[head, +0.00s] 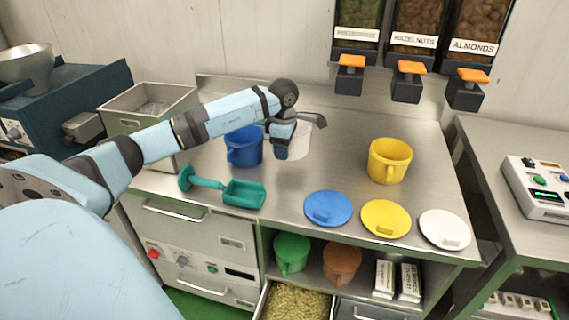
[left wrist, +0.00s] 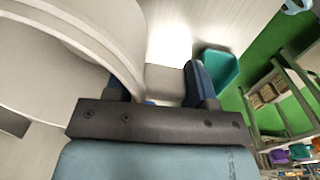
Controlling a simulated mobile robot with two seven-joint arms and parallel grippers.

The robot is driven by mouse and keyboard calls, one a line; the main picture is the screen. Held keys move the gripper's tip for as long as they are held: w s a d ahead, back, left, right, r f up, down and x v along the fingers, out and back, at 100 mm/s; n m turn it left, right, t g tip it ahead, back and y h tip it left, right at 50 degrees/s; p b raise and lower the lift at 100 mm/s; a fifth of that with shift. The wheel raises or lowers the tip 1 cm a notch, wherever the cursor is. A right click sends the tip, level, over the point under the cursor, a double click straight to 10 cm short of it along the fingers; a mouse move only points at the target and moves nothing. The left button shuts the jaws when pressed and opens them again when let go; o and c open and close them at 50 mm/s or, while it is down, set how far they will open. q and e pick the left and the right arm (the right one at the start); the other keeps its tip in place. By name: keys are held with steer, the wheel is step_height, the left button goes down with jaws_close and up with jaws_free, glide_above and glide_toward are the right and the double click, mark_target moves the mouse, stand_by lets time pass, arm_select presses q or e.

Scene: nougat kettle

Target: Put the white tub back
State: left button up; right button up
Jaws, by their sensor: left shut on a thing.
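The white tub (head: 299,141) is upright at the back middle of the steel counter, partly hidden by my left gripper (head: 283,140). In the left wrist view the white tub (left wrist: 60,50) fills the upper left, and my left gripper (left wrist: 160,84) is shut on its handle (left wrist: 166,80). I cannot tell whether its base touches the counter. A white lid (head: 444,228) lies at the counter's front right. My right gripper is not in view.
A blue tub (head: 243,148) stands just left of the white tub, and a yellow tub (head: 389,161) stands to the right. Blue (head: 328,207) and yellow (head: 386,219) lids and a teal scoop (head: 243,194) lie along the front. Dispensers (head: 408,75) hang over the back right.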

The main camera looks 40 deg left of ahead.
arm_select(q)
steer(key=shift+f, duration=2.95)
steer(key=shift+f, duration=0.1)
steer(key=o, duration=0.9)
steer(key=shift+o, duration=0.3)
